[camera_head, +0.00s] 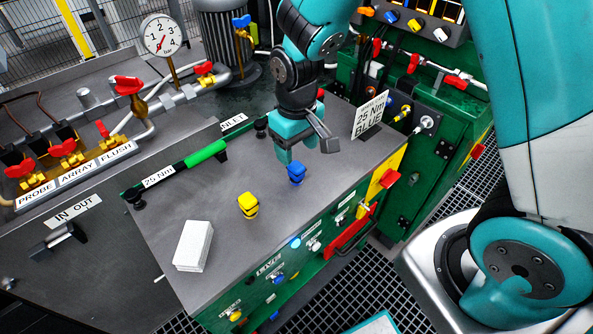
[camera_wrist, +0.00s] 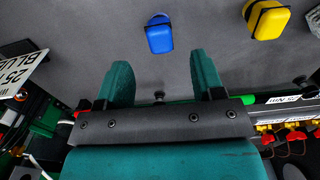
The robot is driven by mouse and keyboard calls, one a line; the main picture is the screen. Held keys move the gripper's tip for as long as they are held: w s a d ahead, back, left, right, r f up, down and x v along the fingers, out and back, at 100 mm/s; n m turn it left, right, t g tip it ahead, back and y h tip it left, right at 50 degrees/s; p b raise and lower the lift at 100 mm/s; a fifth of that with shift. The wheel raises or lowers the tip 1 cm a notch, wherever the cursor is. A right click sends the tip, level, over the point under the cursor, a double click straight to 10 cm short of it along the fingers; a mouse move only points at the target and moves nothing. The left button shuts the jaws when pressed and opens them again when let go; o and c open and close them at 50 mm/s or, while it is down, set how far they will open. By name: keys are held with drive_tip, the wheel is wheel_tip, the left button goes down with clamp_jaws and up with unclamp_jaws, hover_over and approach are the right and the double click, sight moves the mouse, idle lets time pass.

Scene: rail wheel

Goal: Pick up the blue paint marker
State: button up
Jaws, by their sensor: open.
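The blue paint marker (camera_head: 296,174) is a short, blocky blue piece with a dark band, standing on the grey bench top. In the wrist view the blue paint marker (camera_wrist: 159,38) lies beyond the fingertips, roughly centred between them. My gripper (camera_head: 305,150) is above the bench, close to the marker in the head view and apart from it. Its two teal fingers are spread with nothing between them; they also show in the wrist view, where my gripper (camera_wrist: 162,72) is open.
A similar yellow piece (camera_head: 248,206) stands left of the blue one. A white block (camera_head: 194,246) lies near the front left. A green-handled tool (camera_head: 206,153) lies along the back edge. A "25 Nm BLUE" sign (camera_head: 370,115) stands at right. Bench around the marker is clear.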

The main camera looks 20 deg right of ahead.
sight(296, 165)
wheel_tip(296, 165, down, 8)
drive_tip(key=shift+w+r+p, duration=0.1)
drive_tip(key=shift+p, duration=0.2)
drive_tip(key=shift+c, duration=0.3)
drive_tip(key=c, duration=0.9)
